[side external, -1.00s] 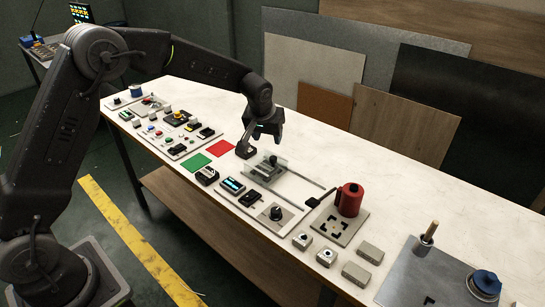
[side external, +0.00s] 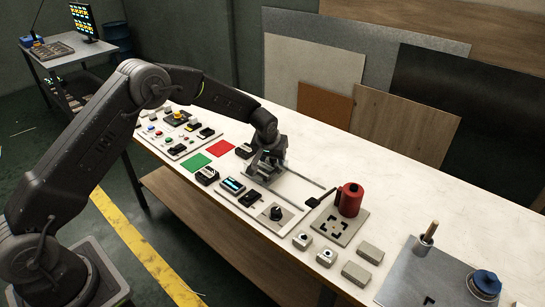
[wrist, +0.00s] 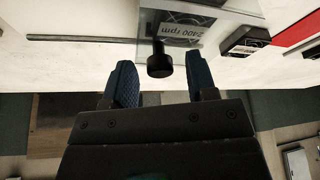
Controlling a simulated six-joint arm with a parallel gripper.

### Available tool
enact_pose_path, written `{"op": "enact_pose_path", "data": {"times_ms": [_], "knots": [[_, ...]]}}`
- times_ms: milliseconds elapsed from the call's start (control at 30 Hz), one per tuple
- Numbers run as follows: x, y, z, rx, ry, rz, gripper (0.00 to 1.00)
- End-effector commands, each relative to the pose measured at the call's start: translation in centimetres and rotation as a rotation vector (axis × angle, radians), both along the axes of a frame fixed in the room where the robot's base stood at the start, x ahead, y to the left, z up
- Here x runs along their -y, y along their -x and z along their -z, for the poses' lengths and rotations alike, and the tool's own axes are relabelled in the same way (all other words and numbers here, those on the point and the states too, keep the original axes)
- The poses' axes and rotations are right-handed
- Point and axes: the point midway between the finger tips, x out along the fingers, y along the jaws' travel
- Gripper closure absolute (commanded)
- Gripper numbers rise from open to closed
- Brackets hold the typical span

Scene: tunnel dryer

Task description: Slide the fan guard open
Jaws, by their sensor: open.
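The fan guard is a clear panel (wrist: 238,8) at the top of the wrist view, with a "2400 rpm" label (wrist: 180,30) seen at it. A short black knob (wrist: 160,66) stands out from the guard. My gripper (wrist: 160,76) is open, with one blue-padded finger on each side of the knob and a visible gap to each. In the side view my gripper (side external: 268,160) is low over the guard's place on the bench and hides most of the guard. A dark rail (wrist: 90,37) runs left from the guard in the wrist view.
A red canister (side external: 350,199) on a grey plate stands to the right of the guard. Panel boxes and a dial (side external: 276,213) lie in front of it. Green (side external: 195,162) and red (side external: 220,149) squares lie to the left. The bench behind is clear.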

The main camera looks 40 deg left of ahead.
Motion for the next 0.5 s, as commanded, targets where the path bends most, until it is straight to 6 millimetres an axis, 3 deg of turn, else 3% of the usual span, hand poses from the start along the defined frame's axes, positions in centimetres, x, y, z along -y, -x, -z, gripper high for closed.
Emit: {"op": "enact_pose_path", "data": {"times_ms": [67, 500], "knots": [[0.01, 0.02, -0.01, 0.000, 0.000, 0.000, 0.52], [0.03, 0.04, -0.03, -0.001, 0.000, 0.000, 0.94]]}}
